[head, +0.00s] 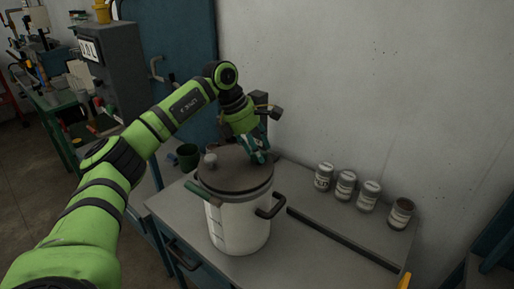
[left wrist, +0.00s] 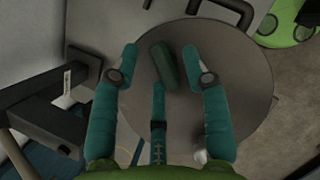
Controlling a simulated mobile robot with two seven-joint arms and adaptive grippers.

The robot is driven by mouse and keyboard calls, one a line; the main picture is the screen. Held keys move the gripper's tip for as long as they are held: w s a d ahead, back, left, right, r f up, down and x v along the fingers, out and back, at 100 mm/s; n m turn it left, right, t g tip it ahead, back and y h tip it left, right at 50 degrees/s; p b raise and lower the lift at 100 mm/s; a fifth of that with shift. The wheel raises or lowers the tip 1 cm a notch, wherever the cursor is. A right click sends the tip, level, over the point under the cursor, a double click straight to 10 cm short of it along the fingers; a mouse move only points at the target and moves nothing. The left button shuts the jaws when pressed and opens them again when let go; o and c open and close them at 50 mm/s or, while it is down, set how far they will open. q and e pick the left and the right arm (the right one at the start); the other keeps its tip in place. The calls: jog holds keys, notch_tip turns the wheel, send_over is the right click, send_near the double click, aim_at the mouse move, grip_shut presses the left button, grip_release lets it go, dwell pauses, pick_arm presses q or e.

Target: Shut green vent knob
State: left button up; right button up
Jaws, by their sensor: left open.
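In the left wrist view a dark green bar-shaped knob (left wrist: 163,65) lies across the flat grey round lid (left wrist: 235,70), between the tips of my open left gripper (left wrist: 161,64). I see no clear contact between the fingers and the knob. In the head view my left gripper (head: 259,153) points down over the far right part of the lid (head: 237,182) of a white pot (head: 238,226). The knob cannot be clearly told from the teal fingers there. My right gripper is in neither view.
A small grey knob (head: 210,160) stands on the lid. A dark handle (head: 271,208) and a green bar (head: 198,191) stick out from the pot. Several labelled cans (head: 346,185) stand right on the grey bench (head: 310,264). A green cup (head: 188,158) is behind left.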

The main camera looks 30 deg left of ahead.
pick_arm(q)
jog(key=v, duration=1.2)
